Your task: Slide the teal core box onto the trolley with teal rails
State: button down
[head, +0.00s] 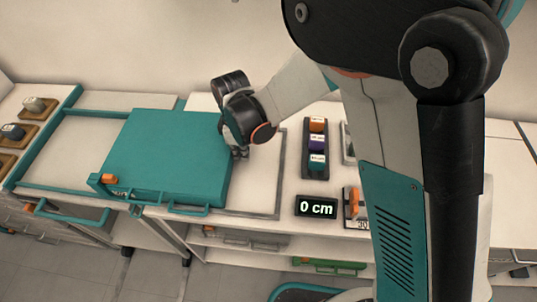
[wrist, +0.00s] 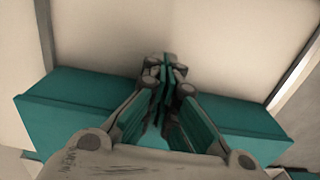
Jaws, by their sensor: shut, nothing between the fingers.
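The teal core box (head: 170,150) lies flat in the head view. Its left part is over the trolley with teal rails (head: 75,140) and its right part is over the bench. My gripper (head: 240,153) points down at the box's right side, with its fingers shut and empty. In the wrist view the shut fingers (wrist: 165,72) are in front of the teal box (wrist: 60,108), which shows on both sides of them. I cannot tell whether the fingers touch the box.
A display (head: 316,207) reading "0 cm" is on the bench front. A dark rack (head: 315,148) with orange, purple and teal blocks stands right of the gripper. A bare framed bench area (head: 258,190) lies right of the box. Small samples (head: 14,131) sit at far left.

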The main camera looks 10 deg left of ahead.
aim_at(202, 143)
jog(key=a, duration=1.1)
jog(key=shift+s, duration=0.35)
